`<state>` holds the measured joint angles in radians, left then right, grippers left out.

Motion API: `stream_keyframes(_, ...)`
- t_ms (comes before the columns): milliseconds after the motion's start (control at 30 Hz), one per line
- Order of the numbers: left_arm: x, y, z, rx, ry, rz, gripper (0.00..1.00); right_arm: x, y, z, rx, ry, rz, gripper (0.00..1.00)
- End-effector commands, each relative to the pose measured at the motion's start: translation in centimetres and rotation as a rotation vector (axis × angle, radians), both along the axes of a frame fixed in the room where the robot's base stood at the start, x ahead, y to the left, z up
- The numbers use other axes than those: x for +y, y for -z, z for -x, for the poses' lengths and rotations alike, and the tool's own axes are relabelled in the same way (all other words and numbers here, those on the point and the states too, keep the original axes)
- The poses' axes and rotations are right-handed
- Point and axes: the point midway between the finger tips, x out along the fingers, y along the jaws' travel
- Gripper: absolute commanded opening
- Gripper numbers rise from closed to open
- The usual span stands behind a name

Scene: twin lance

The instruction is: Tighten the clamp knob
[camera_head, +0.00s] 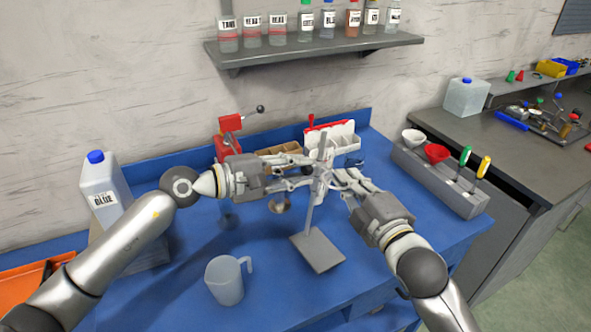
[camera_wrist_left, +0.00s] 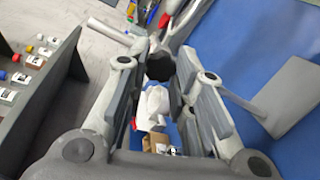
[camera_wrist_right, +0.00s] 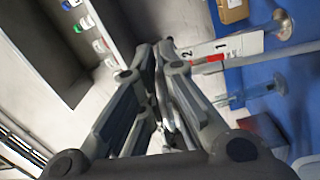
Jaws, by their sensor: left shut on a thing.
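The stand has a grey base plate (camera_head: 318,252) on the blue table and an upright metal rod (camera_head: 311,205). The black clamp knob (camera_wrist_left: 160,66) shows between the fingertips of my left gripper (camera_wrist_left: 160,78) in the left wrist view. That gripper (camera_head: 308,172) is shut on the knob, beside the upper rod in the head view. My right gripper (camera_head: 336,177) is close to the rod from the right. Its fingertips (camera_wrist_right: 157,50) lie close together in the right wrist view, and I cannot tell whether they hold anything. The fingers hide most of the clamp.
A clear jug (camera_head: 225,281) stands at the table's front. A white bottle (camera_head: 101,190) is at the left. A red device (camera_head: 229,140) and a white rack (camera_head: 335,137) stand behind the grippers. A grey holder (camera_head: 435,182) with funnels is at the right. A bottle shelf (camera_head: 315,49) hangs above.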

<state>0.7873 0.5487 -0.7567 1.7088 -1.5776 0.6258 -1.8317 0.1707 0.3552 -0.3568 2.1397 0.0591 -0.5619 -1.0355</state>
Motion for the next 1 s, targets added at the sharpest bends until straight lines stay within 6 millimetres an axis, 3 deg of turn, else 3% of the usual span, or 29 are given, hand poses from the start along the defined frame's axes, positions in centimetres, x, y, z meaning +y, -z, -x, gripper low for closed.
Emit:
stream_keyframes(500,-0.03,0.00,0.08,-0.322,0.044,-0.218,0.00,0.00,-0.04,0.00,-0.001,0.000,-0.001,0.00)
stream_keyframes(1000,-0.10,0.02,0.15,-0.408,0.058,-0.276,0.00,0.01,-0.05,0.01,-0.002,-0.001,-0.002,0.00)
